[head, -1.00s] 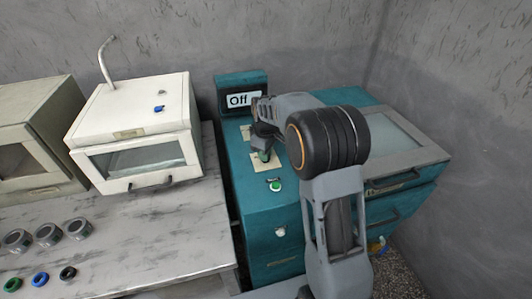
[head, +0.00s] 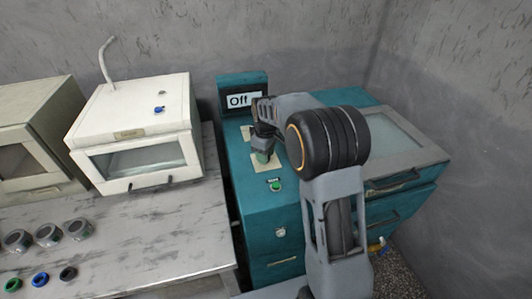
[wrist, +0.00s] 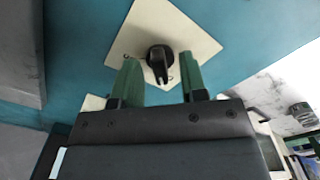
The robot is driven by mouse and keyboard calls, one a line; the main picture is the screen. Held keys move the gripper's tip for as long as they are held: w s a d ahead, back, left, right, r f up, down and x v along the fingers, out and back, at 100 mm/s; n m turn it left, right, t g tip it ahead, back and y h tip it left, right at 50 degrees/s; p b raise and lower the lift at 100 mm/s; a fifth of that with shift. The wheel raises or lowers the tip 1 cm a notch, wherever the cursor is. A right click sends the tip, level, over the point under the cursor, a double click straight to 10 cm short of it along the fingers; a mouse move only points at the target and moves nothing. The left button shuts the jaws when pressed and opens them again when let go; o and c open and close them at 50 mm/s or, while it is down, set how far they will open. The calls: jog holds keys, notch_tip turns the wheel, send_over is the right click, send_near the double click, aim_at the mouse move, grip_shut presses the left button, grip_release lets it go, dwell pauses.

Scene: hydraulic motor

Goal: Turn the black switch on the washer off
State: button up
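The teal washer (head: 258,222) stands right of the table, and its dark display (head: 240,100) reads "Off". In the wrist view the black switch (wrist: 160,60) sits on a cream square plate (wrist: 184,28) on the teal top, its pointer toward the gripper. My gripper (wrist: 160,66) is open, with one green fingertip on each side of the switch and a visible gap to each. I cannot judge fingertip depth against the knob. In the head view my gripper (head: 263,158) is over the washer's panel and hides the switch.
A green button (head: 276,186) is on the panel just in front of my gripper. A white oven-like box (head: 135,135) stands on the table (head: 130,245) at left, with several metal cups and small rings. The washer's windowed lid (head: 440,152) is at right.

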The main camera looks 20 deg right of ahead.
jog(key=shift+r, duration=0.1)
notch_tip(320, 180, up, 14)
jog(key=shift+f, duration=0.2)
dwell(0.5)
jog(key=s+f+m+t, duration=0.1)
jog(key=s+f+m, duration=0.2)
jog(key=s, duration=0.8)
jog(key=s+f+m+t, duration=0.2)
jog(key=s+m, duration=0.4)
jog(key=s, duration=0.6)
jog(key=shift+s+f+t, duration=0.3)
jog(key=shift+f, duration=0.3)
